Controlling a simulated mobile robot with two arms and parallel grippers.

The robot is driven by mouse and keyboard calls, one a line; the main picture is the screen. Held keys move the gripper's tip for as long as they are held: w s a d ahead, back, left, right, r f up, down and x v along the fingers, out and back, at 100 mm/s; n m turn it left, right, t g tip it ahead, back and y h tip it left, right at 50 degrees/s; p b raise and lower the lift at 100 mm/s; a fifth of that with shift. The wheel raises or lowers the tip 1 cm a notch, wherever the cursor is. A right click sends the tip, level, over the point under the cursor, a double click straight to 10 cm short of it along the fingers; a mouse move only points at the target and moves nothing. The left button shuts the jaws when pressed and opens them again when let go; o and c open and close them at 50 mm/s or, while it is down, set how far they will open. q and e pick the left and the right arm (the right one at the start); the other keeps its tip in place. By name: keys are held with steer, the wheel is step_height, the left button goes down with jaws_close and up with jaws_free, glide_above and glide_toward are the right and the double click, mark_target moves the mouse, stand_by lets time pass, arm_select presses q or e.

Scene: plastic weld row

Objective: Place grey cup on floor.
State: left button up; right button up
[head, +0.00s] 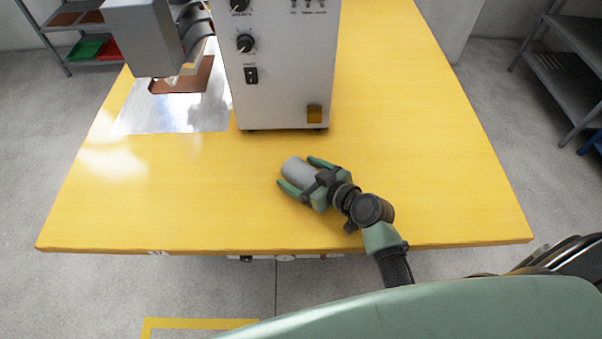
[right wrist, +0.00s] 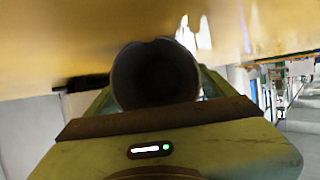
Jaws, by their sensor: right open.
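The grey cup (head: 297,170) is at the front middle of the yellow table, just in front of the machine. My right gripper (head: 296,171) is open, with one finger on each side of the cup. I cannot tell whether the fingers touch it. In the right wrist view the cup (right wrist: 155,75) shows as a dark round shape between the fingers. The grey floor (head: 210,290) shows below the table's front edge. My left gripper is not in view.
The yellow table (head: 420,150) is bare to the right of the cup. A white machine (head: 280,75) with knobs stands behind it. A shiny metal sheet (head: 195,115) lies at the left. Yellow tape (head: 200,323) marks the floor in front. A grey shelf (head: 565,75) stands at the right.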

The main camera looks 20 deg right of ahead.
steer(key=c, duration=1.6)
steer(key=shift+o, duration=0.2)
steer(key=shift+r, duration=0.15)
